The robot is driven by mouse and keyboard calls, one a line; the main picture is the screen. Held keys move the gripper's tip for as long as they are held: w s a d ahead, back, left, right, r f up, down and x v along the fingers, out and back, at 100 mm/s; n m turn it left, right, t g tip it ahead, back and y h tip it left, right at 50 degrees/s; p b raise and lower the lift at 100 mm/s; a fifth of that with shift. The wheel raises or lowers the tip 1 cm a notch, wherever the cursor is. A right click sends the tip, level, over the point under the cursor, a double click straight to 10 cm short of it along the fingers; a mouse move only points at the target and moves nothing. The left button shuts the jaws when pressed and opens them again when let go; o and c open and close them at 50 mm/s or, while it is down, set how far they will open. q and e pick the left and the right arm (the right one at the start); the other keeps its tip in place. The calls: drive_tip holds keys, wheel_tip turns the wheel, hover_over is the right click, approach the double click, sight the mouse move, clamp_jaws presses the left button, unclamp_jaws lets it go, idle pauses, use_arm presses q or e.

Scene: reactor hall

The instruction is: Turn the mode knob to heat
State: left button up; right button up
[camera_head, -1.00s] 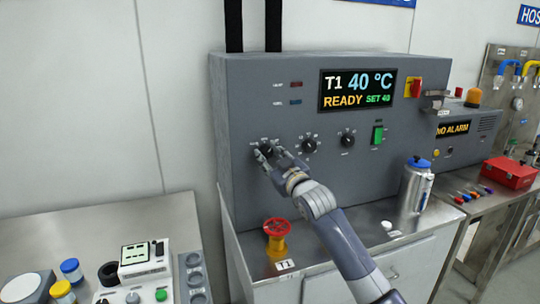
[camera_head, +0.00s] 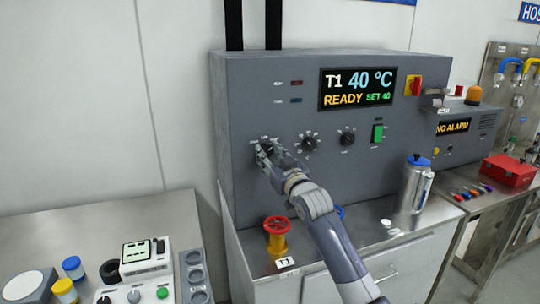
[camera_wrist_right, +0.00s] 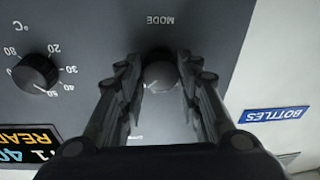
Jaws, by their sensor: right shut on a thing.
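The mode knob (camera_wrist_right: 160,76) is a dark round knob on the grey front panel (camera_head: 240,100), below an upside-down MODE label in the right wrist view. My right gripper (camera_wrist_right: 161,72) has one finger on each side of the knob and is shut on it. In the head view my right gripper (camera_head: 264,154) is at the leftmost knob (camera_head: 266,144) and covers part of it and its printed marks. I cannot read which setting the knob points to. The display (camera_head: 357,89) reads T1 40 °C, READY, SET 40. My left gripper is not in view.
Two more knobs (camera_head: 309,143) (camera_head: 347,138) and a green switch (camera_head: 378,134) sit to the right on the panel. A red-topped yellow valve (camera_head: 277,232) and a steel flask (camera_head: 413,190) stand on the ledge below, either side of my forearm.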

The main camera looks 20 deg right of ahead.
drive_tip(key=o, duration=1.1)
drive_tip(key=shift+c, duration=0.2)
drive_tip(key=s+d+f, duration=0.1)
drive_tip(key=s, duration=1.1)
drive_tip(key=shift+d+f, duration=0.15)
drive_tip(key=shift+d, duration=0.05)
drive_tip(key=shift+w, duration=0.1)
